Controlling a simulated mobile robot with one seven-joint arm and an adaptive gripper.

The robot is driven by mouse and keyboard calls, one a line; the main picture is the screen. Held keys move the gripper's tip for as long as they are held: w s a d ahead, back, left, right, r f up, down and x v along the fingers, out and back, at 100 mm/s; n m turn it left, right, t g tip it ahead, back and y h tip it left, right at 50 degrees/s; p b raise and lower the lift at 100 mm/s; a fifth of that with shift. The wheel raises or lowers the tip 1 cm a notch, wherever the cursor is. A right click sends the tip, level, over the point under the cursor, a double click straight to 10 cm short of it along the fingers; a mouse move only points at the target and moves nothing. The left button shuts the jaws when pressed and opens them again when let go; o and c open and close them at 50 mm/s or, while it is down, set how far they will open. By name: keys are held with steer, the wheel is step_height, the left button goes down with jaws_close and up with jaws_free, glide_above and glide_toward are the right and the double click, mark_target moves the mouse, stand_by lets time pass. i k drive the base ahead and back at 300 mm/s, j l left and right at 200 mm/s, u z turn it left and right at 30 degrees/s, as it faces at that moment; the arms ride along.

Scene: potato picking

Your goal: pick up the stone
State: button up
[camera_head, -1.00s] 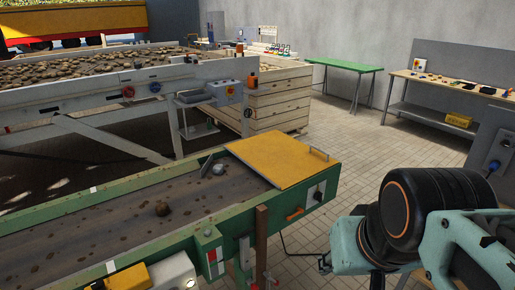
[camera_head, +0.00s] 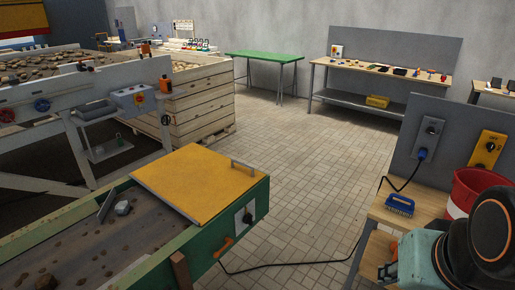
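A small grey stone (camera_head: 122,207) lies on the dark belt of the green-framed conveyor (camera_head: 235,222), close to the left edge of the yellow cover plate (camera_head: 200,180). It is beside a thin upright grey plate (camera_head: 105,206). A brown lump (camera_head: 47,281), potato or clod, lies on the belt nearer the bottom edge. Part of my teal and black arm shows at the lower right, well apart from the stone. My gripper is outside the picture.
A wooden bench (camera_head: 405,216) at right carries a blue brush (camera_head: 400,205) and a red-white bucket (camera_head: 475,192). A black cable crosses the tiled floor. A wooden crate (camera_head: 200,105) and potato-filled sorting table stand behind the conveyor. The middle floor is open.

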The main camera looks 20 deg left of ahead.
mark_target(123, 207)
steer(key=i+l, duration=0.15)
steer(key=i, duration=0.3)
steer(key=i+l, duration=0.15)
steer(key=i, duration=0.3)
steer(key=i+u, duration=0.15)
steer(key=u, duration=0.3)
steer(key=i+u, duration=0.15)
steer(key=u, duration=0.25)
steer(key=i+u, duration=0.2)
steer(key=u, duration=0.25)
